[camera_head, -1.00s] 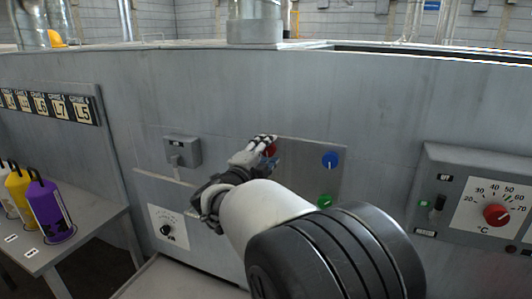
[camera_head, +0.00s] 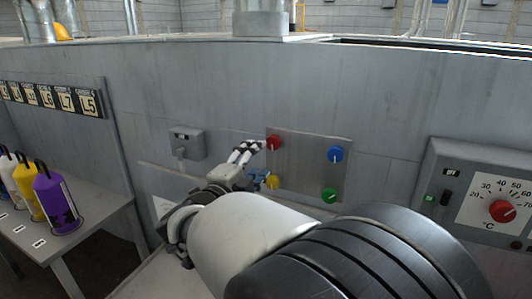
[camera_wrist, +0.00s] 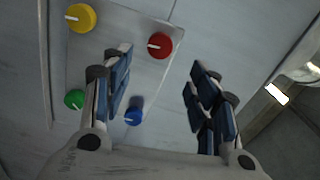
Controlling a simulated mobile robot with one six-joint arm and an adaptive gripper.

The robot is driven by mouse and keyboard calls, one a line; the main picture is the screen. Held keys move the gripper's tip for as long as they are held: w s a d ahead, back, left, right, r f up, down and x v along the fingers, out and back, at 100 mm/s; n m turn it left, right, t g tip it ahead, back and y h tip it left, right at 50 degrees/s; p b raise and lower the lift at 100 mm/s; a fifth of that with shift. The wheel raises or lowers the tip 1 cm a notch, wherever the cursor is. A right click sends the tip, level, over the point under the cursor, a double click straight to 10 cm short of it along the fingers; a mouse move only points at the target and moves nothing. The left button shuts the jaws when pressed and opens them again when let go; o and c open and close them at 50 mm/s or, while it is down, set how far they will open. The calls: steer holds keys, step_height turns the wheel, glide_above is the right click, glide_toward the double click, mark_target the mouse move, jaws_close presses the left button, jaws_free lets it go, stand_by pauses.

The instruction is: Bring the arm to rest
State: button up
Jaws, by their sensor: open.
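My gripper (camera_head: 258,163) is in front of the grey wall, at the left edge of a metal knob panel (camera_head: 303,165). In the wrist view its two fingers (camera_wrist: 160,92) stand wide apart with nothing between them. The panel carries a red knob (camera_head: 274,143), a blue knob (camera_head: 335,153), a yellow knob (camera_head: 272,181) and a green knob (camera_head: 329,195). The wrist view also shows the red knob (camera_wrist: 160,45) beyond the fingertips and the blue knob (camera_wrist: 134,117) beside the left finger. I see no contact with any knob.
A temperature dial box (camera_head: 480,195) with a red knob is on the wall at right. A small grey switch box (camera_head: 186,143) is left of my gripper. A table (camera_head: 75,240) at left holds purple, yellow and white cylinders under a row of label plates (camera_head: 66,100).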

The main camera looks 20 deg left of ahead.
steer(key=shift+s+a, duration=0.15)
steer(key=shift+s, duration=0.9)
steer(key=w+d+r+n+y, duration=0.2)
steer(key=d+r+n+y, duration=0.2)
steer(key=s+d+n+g+y, duration=0.4)
steer(key=d+n, duration=0.3)
steer(key=s+d+f+n+g+h, duration=0.1)
steer(key=s+d+f+n+g, duration=0.1)
steer(key=s+d+f, duration=0.3)
steer(key=s+d+f+n+g+h, duration=0.2)
steer(key=s+d+f+g, duration=0.2)
steer(key=s+d, duration=0.6)
steer(key=s+d+f+n+g+h, duration=0.2)
steer(key=s+d+f, duration=0.5)
steer(key=s, duration=0.6)
steer(key=shift+s+d+f+n+g, duration=0.3)
steer(key=shift+d+n+g, duration=0.15)
steer(key=shift+n+g, duration=0.15)
steer(key=shift+w, duration=0.1)
